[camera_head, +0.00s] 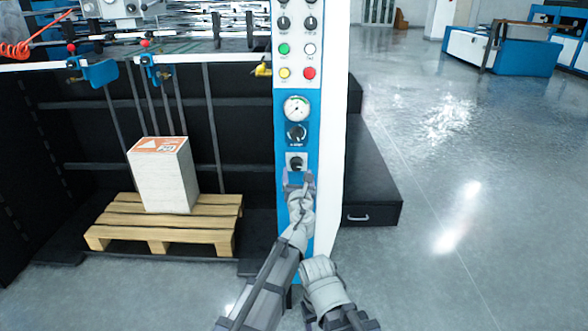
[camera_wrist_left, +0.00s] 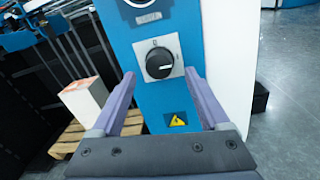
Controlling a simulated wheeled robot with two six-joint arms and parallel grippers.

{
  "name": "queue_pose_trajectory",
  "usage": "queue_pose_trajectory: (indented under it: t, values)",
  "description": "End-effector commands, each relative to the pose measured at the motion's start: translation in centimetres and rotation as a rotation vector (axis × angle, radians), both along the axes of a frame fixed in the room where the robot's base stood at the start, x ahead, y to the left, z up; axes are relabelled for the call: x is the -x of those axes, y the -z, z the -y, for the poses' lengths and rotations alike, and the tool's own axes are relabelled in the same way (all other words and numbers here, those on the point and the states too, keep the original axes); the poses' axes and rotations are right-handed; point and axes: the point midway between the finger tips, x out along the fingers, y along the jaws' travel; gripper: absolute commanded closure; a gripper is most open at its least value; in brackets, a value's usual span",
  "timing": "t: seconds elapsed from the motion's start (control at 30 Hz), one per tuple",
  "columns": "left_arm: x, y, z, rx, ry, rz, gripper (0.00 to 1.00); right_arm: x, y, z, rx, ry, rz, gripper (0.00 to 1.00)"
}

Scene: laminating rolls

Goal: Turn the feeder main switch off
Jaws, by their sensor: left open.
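The feeder main switch is a black rotary knob on a pale square plate, low on the blue panel (camera_head: 283,125) in the head view (camera_head: 296,162). In the left wrist view the knob (camera_wrist_left: 158,63) is large, and its white pointer mark points to the right. My left gripper (camera_head: 299,180) is open and empty, just below and in front of the switch. In the left wrist view its two fingers (camera_wrist_left: 159,76) stand on either side of the knob's lower part, with no visible contact.
Above the switch are another dark knob (camera_head: 296,132), a round gauge (camera_head: 296,108) and coloured buttons. A yellow warning label (camera_wrist_left: 177,120) is below it. A paper stack (camera_head: 165,180) sits on a wooden pallet (camera_head: 160,232) at left. Open floor lies right.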

Motion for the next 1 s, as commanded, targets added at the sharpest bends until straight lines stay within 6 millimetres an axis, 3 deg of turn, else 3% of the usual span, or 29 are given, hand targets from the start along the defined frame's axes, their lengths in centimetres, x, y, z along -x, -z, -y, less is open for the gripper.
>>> queue_pose_trajectory:
  t: [0.2, 0.5, 1.0]
  values:
    - [-2.4, 0.0, 0.6, 0.001, 0.002, 0.0, 0.21, 0.0, 0.0, 0.0, 0.0, 0.0, 0.0, 0.34]
    - [-2.5, 0.0, 0.6, 0.001, 0.003, 0.0, 0.22, 0.0, 0.0, 0.0, 0.0, 0.0, 0.0, 0.34]
    - [-2.5, 0.0, 0.6, 0.001, 0.003, 0.0, 0.79, 0.0, 0.0, 0.0, 0.0, 0.0, 0.0, 0.34]
